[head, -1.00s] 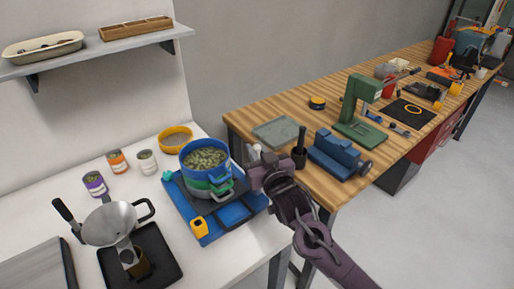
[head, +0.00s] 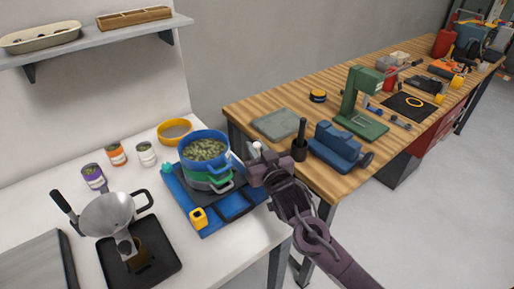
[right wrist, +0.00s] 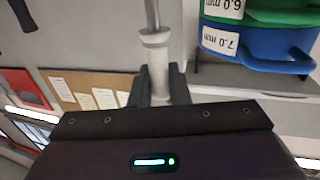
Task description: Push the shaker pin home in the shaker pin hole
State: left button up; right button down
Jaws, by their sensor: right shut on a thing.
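My right gripper (head: 257,166) is beside the right side of the sieve shaker, above its blue base (head: 183,200). It is shut on a pale grey pin with a metal shaft, which I take for the shaker pin (right wrist: 156,45). In the right wrist view the pin stands between the two dark fingers (right wrist: 158,88). In the head view a pale knob shows at the gripper's tip. The stacked sieves (head: 205,143), blue over grey and green, stand on the shaker. I cannot see the pin hole or whether the pin's tip is in it. My left gripper is not in view.
A funnel (head: 108,212) stands over a black tray (head: 165,262) at the left. Several small jars (head: 147,155) and a yellow ring sieve (head: 175,131) stand behind.

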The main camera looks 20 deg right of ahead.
jog(key=shift+p, duration=0.45)
dwell(1.1)
jog(key=shift+f+b, duration=1.45)
jog(key=shift+f, duration=1)
jog(key=c, duration=1.3)
grip_release()
jog(key=shift+s, duration=0.15)
jog(key=shift+s+f, duration=0.1)
jog(key=shift+s, duration=0.2)
jog(key=s+b, duration=0.2)
jog(key=s, duration=0.5)
jog(key=shift+d, duration=0.3)
